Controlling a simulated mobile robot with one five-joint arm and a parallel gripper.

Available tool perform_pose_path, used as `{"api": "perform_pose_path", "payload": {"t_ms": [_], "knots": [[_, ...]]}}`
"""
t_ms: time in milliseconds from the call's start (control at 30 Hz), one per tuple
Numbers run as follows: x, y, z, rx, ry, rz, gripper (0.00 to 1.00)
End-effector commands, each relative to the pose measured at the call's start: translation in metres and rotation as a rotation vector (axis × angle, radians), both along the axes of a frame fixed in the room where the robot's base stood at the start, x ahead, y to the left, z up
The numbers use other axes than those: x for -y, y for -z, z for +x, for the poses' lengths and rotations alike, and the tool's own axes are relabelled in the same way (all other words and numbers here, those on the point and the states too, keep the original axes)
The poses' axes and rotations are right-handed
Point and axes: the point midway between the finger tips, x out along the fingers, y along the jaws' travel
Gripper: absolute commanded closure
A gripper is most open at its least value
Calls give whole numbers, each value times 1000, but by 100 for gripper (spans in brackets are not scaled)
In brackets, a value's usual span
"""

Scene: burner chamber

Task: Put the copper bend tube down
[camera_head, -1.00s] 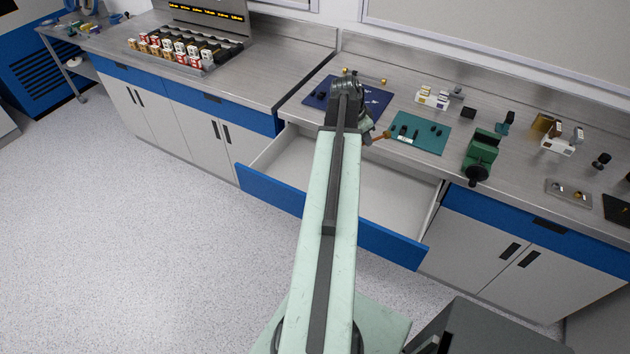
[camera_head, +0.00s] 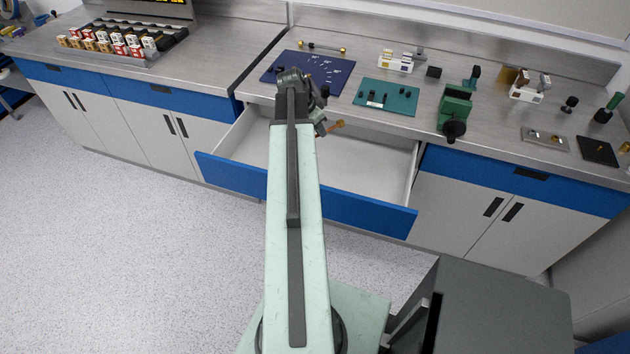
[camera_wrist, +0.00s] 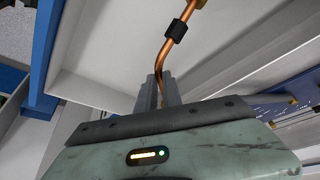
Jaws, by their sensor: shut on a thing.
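My gripper (camera_wrist: 160,88) is shut on the copper bend tube (camera_wrist: 168,58) in the wrist view. The tube is a bent orange-brown pipe with a black sleeve and a brass end at the top. In the camera head view a short piece of the tube (camera_head: 337,125) sticks out to the right of my gripper (camera_head: 320,118). The rest is hidden behind my arm. The gripper and tube appear over the back of an open drawer (camera_head: 365,165) with a pale, empty-looking interior. How high they are above the drawer floor I cannot tell.
Behind the drawer, the counter holds a dark blue mat (camera_head: 280,72), a teal mat (camera_head: 402,101) with small black parts, and a green vise (camera_head: 455,108). A brass-ended rod (camera_head: 322,47) lies at the back. The blue drawer front (camera_head: 365,212) juts out over the floor.

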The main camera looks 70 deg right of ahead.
Motion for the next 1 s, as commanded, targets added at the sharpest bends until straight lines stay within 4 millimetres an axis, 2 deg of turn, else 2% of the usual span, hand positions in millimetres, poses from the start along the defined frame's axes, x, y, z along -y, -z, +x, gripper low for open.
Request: {"api": "perform_pose_path", "payload": {"t_ms": [33, 100, 200, 300, 433, 567, 733, 800, 933, 1000], "knots": [[-3, 35, 1, 0, 1, 0, 100], [-5, 44, 2, -1, 4, -1, 100], [-6, 44, 2, -1, 6, 0, 100], [-6, 31, 6, -1, 18, 0, 100], [-7, 37, 5, -1, 21, -1, 100], [-7, 59, 6, 0, 21, 0, 100], [-7, 96, 6, 0, 20, 0, 100], [-7, 102, 6, 0, 20, 0, 100], [-7, 99, 6, 0, 20, 0, 100], [-7, 107, 6, 0, 19, 0, 100]]}}
